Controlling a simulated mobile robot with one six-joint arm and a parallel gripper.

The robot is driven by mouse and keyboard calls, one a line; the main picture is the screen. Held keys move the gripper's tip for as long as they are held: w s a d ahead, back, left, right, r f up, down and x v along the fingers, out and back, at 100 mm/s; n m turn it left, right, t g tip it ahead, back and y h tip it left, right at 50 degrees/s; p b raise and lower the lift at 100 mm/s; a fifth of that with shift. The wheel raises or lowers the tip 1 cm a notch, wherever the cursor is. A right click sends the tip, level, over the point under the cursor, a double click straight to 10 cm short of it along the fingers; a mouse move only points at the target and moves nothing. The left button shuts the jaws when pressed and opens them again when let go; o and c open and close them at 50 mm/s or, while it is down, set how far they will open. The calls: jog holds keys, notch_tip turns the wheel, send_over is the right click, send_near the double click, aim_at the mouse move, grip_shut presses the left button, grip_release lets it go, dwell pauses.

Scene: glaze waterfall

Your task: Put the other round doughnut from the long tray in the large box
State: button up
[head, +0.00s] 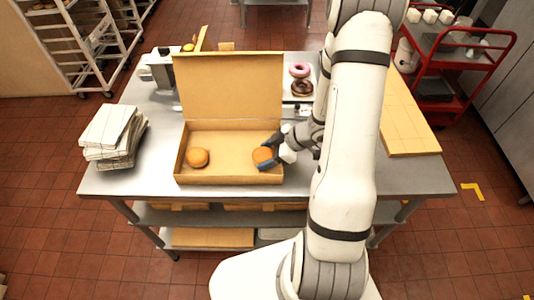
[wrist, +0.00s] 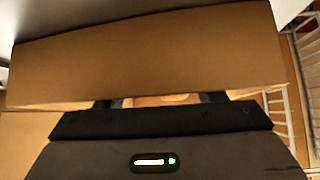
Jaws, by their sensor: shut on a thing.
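The large box (head: 229,179) stands open on the steel table, its lid raised at the back. One round golden doughnut (head: 198,158) lies in its left half. My gripper (head: 267,158) is at the right half of the box, shut on a second round doughnut (head: 262,155). I cannot tell whether this doughnut touches the box floor. In the wrist view, a cardboard wall fills much of the picture, and only a strip of the held doughnut (wrist: 160,100) shows between the fingers. The long tray (head: 288,97) is partly hidden behind the lid and my arm; a pink ring and a chocolate ring show on it.
A flat yellowish board (head: 408,125) lies at the table's right. A red cart (head: 450,65) is at the back right. Bare steel (head: 155,160) lies between stack and box.

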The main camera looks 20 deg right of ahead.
jog(key=shift+f, duration=0.15)
jog(key=o, duration=1)
